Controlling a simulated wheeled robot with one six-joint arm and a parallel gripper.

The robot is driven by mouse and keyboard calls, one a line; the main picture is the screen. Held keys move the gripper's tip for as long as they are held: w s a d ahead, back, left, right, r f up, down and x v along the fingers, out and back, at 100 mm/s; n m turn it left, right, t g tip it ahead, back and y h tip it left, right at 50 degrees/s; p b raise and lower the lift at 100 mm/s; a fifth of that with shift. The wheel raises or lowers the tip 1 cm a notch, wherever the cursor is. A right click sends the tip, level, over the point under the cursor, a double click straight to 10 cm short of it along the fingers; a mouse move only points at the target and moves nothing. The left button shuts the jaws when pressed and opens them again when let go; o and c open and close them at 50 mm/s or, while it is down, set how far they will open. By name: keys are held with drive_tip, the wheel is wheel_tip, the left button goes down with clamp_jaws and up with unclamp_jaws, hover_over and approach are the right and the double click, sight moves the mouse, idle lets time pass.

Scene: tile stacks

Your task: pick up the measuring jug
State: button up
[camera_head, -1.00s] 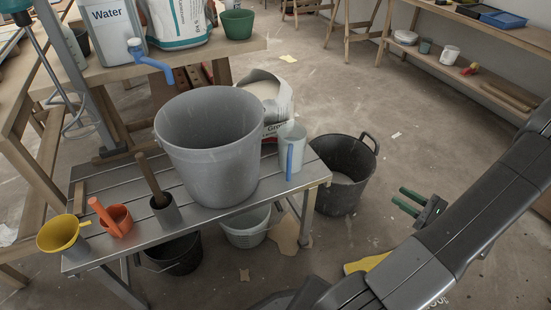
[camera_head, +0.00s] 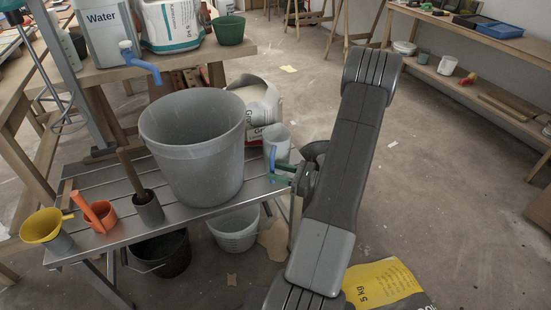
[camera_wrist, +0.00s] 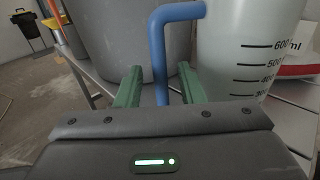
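The measuring jug (camera_head: 278,139) is pale and translucent with a blue handle. It stands upright on the right end of the slatted bench (camera_head: 97,189), just right of the big grey bucket (camera_head: 194,165). In the wrist view the jug (camera_wrist: 240,45) shows black ml marks, and its blue handle (camera_wrist: 159,55) hangs between my two green fingers. My gripper (camera_wrist: 160,78) is open, one finger on each side of the handle, with gaps visible on both sides. In the head view my gripper (camera_head: 277,172) is at the jug's handle, partly hidden by my arm.
A paper sack (camera_head: 262,103) stands behind the jug. An orange scoop (camera_head: 99,215), a yellow funnel (camera_head: 43,226) and a grey cup with a wooden handle (camera_head: 148,208) sit at the bench's left. A yellow 5 kg bag (camera_head: 385,284) lies on the floor.

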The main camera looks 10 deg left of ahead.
drive_tip(key=shift+w+a, duration=0.2)
drive_tip(key=shift+a, duration=0.85)
clamp_jaws()
drive_tip(key=shift+r, duration=0.15)
